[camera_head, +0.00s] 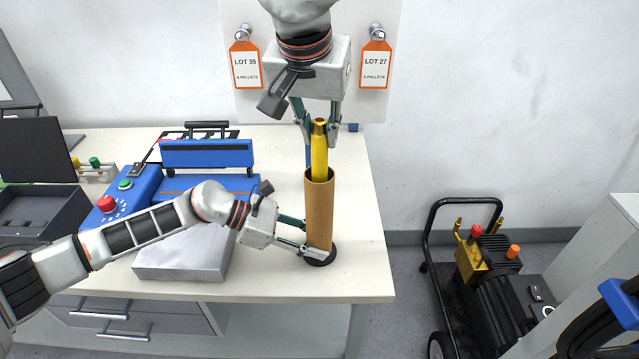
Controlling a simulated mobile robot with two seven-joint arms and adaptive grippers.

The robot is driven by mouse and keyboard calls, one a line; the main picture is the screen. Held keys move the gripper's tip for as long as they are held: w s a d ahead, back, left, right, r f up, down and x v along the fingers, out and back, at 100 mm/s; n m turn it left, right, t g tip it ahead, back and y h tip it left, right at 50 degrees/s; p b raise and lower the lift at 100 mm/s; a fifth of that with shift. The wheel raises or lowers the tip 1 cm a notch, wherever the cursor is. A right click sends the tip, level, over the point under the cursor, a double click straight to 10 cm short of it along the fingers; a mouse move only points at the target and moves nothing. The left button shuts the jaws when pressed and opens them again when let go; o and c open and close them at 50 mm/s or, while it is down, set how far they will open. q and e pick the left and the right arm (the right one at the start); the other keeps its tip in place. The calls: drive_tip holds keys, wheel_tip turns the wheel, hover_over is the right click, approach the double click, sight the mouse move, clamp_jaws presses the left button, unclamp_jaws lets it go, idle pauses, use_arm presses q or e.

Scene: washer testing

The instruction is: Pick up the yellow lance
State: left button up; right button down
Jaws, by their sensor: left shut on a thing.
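The yellow lance (319,157) stands upright in a brown tube (319,210); its upper part and brass-coloured tip stick out, and its lower part is hidden inside. The tube stands on a dark round base (320,257) near the table's right end. My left gripper (318,248) is shut on the tube near its bottom, coming from the left. My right gripper (320,140) points down from above, with its fingers on either side of the lance's upper end. I cannot tell whether these fingers touch the lance.
A blue machine (205,155) with a control box and a grey metal block (185,255) stand on the table (362,225) to the left. Two orange tags (246,64) hang on the wall behind. A black wheeled machine (490,270) stands on the floor at right.

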wheel_tip(320, 180, up, 28)
idle(0.6)
use_arm(q)
drive_tip(key=o, duration=0.9)
